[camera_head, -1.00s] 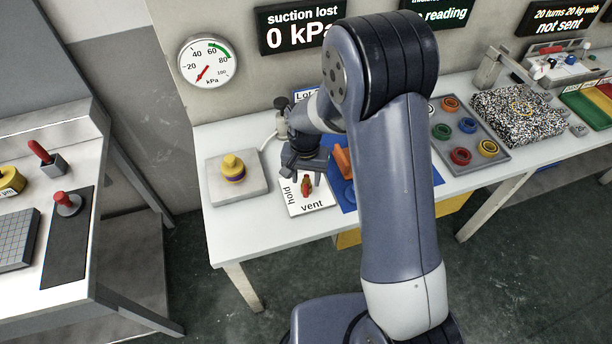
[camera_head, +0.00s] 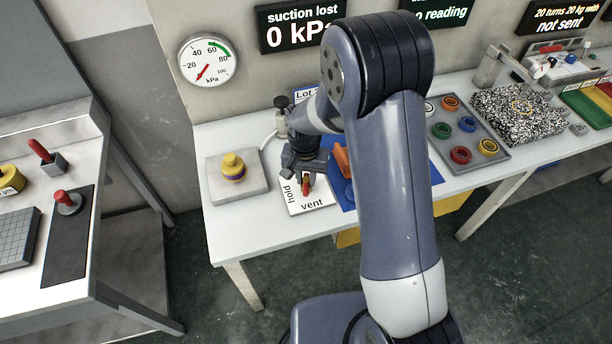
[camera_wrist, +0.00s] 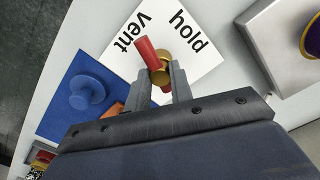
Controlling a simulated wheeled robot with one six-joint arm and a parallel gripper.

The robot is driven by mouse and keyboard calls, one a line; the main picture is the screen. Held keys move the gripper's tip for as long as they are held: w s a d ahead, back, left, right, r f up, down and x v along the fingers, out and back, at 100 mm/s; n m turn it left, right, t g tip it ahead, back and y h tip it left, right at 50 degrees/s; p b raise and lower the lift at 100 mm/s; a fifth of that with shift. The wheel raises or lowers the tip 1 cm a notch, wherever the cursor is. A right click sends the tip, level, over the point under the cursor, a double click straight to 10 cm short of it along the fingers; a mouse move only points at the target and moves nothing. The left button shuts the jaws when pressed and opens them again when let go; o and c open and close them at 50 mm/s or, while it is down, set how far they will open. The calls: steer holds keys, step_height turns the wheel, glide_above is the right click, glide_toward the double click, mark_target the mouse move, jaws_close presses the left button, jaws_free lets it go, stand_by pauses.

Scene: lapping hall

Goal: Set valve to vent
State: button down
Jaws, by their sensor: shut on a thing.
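The valve has a red lever (camera_wrist: 147,50) on a gold hub (camera_wrist: 162,72) in the wrist view. It sits on a white plate (camera_wrist: 200,22) printed with "hold" and "vent". The lever also shows in the head view (camera_head: 306,187), pointing towards the front edge of the plate, on the "vent" side. In the wrist view its tip lies between the two words, closer to "vent". My gripper (camera_wrist: 161,80) is shut on the valve, one finger on each side of the hub. In the head view my gripper (camera_head: 304,172) is low over the plate's back part.
A grey block with a yellow and purple piece (camera_head: 233,170) stands left of the plate. A blue mat (camera_head: 345,197) with an orange piece (camera_head: 342,160) lies to the right, partly behind my arm. The sign (camera_head: 298,30) reads "suction lost 0 kPa". A round gauge (camera_head: 207,62) hangs left of it.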

mark_target(305, 180)
steer(key=shift+f+n+b, duration=0.1)
steer(key=shift+n+b, duration=0.55)
steer(key=shift+n, duration=0.25)
steer(key=shift+n+b, duration=0.45)
steer(key=shift+n, duration=0.75)
steer(key=c, duration=1.3)
jaws_free()
steer(key=shift+o, duration=0.2)
steer(key=shift+r, duration=0.2)
step_height(305, 180, up, 11)
steer(key=shift+f+b, duration=0.15)
steer(key=shift+b, duration=0.25)
steer(key=shift+a+f, duration=0.1)
